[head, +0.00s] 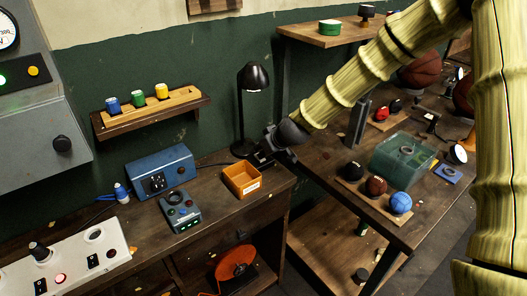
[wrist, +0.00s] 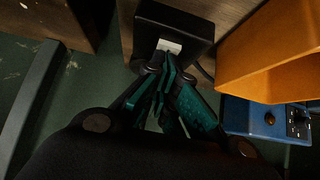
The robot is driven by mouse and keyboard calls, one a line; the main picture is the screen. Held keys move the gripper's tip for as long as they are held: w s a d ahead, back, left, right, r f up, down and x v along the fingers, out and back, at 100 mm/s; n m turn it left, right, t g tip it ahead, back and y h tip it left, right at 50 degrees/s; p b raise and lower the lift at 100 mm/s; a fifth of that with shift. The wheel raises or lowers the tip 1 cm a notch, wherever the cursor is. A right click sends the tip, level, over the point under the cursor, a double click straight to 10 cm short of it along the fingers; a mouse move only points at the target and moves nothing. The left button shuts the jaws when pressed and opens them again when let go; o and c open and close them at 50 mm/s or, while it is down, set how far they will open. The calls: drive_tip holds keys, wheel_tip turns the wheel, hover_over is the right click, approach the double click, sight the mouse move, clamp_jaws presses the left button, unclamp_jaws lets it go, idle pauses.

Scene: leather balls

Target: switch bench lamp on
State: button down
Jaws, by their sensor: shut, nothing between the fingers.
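The black bench lamp (head: 253,78) stands at the back of the wooden bench against the green wall. Its shade is dark in the head view, with no glow visible. My gripper (head: 257,160) is beside the lamp's base, just behind the orange bin. In the wrist view my gripper (wrist: 168,62) is shut and empty. Its fingertips are at a white patch (wrist: 169,46) on a black box (wrist: 165,20), which looks like a switch. I cannot tell whether they touch it. The gripper hides this box in the head view.
The orange bin (head: 236,187) stands close in front of my gripper, and also shows in the wrist view (wrist: 265,65). A blue box (head: 160,170) with a cable and a grey control box (head: 181,211) stand to the left. A table with balls (head: 376,187) is at right.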

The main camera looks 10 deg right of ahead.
sight(263, 160)
drive_tip(key=shift+w+a+r, duration=0.15)
drive_tip(key=shift+w+r, duration=0.05)
drive_tip(key=shift+w, duration=0.15)
drive_tip(key=r+p, duration=0.2)
drive_tip(key=r, duration=0.1)
drive_tip(key=r+p, duration=0.1)
drive_tip(key=shift+s+r, duration=0.25)
drive_tip(key=shift+r, duration=0.05)
drive_tip(key=shift+s+d, duration=0.25)
drive_tip(key=shift+s, duration=0.1)
drive_tip(key=s+f+b+v, duration=0.1)
drive_tip(key=b+v, duration=0.1)
drive_tip(key=v, duration=0.6)
drive_tip(key=shift+s+d+r, duration=0.2)
drive_tip(key=shift+s+d, duration=0.1)
drive_tip(key=shift+d, duration=0.05)
